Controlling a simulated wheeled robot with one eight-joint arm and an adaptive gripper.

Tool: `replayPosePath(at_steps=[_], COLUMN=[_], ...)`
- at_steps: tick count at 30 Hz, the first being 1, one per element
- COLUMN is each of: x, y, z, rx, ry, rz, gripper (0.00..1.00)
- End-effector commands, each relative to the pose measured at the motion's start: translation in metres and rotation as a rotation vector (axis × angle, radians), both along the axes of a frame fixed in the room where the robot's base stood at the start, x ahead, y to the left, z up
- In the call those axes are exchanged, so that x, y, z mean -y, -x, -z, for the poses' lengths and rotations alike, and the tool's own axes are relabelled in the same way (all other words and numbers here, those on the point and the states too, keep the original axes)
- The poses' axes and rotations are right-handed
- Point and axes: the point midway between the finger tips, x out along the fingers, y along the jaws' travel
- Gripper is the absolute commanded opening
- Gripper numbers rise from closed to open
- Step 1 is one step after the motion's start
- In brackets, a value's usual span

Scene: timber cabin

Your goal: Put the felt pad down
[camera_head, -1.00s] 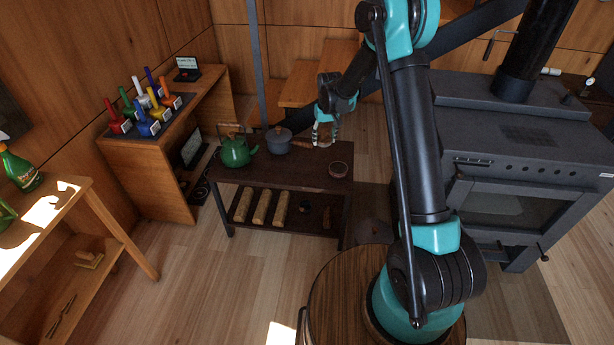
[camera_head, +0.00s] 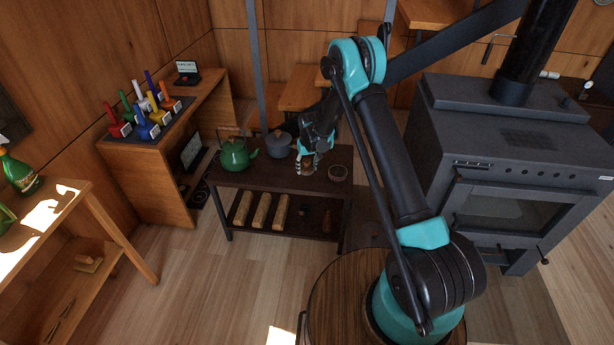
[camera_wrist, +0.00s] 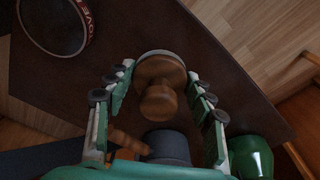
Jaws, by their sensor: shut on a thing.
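The felt pad (camera_wrist: 160,68) is a round wooden disc with a knob on top and a pale rim below. My gripper (camera_wrist: 160,85) is shut on it, with the green fingers on either side. In the head view my gripper (camera_head: 309,158) is over the dark low table (camera_head: 240,178), with the pad (camera_head: 307,171) at its tips. I cannot tell whether the pad touches the tabletop. A round tin (camera_head: 338,172) stands to the right of the pad; it is at the upper left of the wrist view (camera_wrist: 54,24).
A green kettle (camera_head: 236,156) and a grey pot (camera_head: 279,143) stand on the table left of my gripper. Several pale logs (camera_head: 261,212) lie on its lower shelf. A black stove (camera_head: 510,150) stands to the right. The tabletop's front left part is clear.

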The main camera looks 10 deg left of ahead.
Motion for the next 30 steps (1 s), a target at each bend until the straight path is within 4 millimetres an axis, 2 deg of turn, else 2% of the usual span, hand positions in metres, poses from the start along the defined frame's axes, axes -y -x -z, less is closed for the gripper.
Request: replayPosePath(at_steps=[8,15,26,27,30], x=[0.0,0.0,0.0,0.0,0.0], y=[0.0,0.0,0.0,0.0,0.0], z=[0.02,0.049,0.053,0.052,0.052], rx=[0.0,0.0,0.0,0.0,0.0], ry=[0.0,0.0,0.0,0.0,0.0], rz=[0.0,0.0,0.0,0.0,0.0], gripper=[0.22,0.22,0.22,0.58,0.71])
